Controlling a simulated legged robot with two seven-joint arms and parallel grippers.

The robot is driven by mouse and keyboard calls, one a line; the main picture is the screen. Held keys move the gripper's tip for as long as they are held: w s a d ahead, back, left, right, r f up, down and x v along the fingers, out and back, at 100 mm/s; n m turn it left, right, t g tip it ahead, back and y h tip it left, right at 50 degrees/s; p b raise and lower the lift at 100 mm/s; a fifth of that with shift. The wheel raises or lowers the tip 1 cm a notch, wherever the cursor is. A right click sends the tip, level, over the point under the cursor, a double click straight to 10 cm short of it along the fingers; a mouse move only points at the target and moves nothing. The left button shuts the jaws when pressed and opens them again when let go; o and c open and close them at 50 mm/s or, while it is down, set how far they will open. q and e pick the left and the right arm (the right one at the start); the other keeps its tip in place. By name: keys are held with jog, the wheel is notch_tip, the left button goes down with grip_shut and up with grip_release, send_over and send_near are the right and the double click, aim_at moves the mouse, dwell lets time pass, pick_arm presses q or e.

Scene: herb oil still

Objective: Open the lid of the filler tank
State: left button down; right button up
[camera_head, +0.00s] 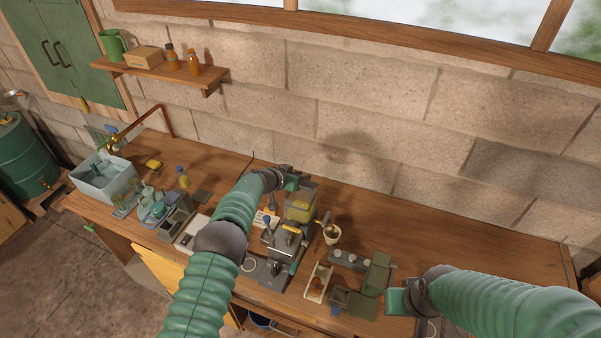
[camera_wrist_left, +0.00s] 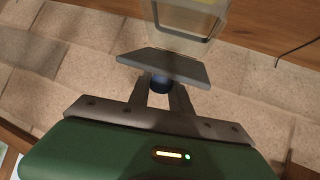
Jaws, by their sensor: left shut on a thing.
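The filler tank (camera_head: 299,209) is a clear box with yellow contents, standing on the grey filler machine near the middle of the bench. My left gripper (camera_head: 290,183) is at the top of the tank. In the left wrist view its fingers (camera_wrist_left: 160,92) are shut on a dark blue knob (camera_wrist_left: 161,82) on the flat grey lid (camera_wrist_left: 165,66). The clear tank (camera_wrist_left: 187,22) shows just beyond the lid; I cannot tell whether they touch. My right gripper (camera_head: 396,300) is low at the right above the bench front; its fingers are not clear.
A small tray with a brown bottle (camera_head: 318,284) and green-grey fixtures (camera_head: 377,273) lie near the front. A basin (camera_head: 103,178) is at the far left. The back right of the bench (camera_head: 450,235) is clear.

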pick_arm(q)
jog(key=shift+w+r, duration=0.2)
jog(key=shift+r, duration=0.15)
jog(key=c, duration=1.5)
grip_release()
jog(key=o, duration=0.3)
jog(key=shift+f, duration=0.15)
jog(key=shift+s, duration=0.1)
jog(key=shift+s+a+r, duration=0.3)
jog(key=shift+s+a, duration=0.05)
jog(key=shift+a, duration=0.05)
jog(key=b+v, duration=0.5)
jog(key=v, duration=1)
jog(key=shift+s+a+r, duration=0.15)
jog(key=shift+s, duration=0.1)
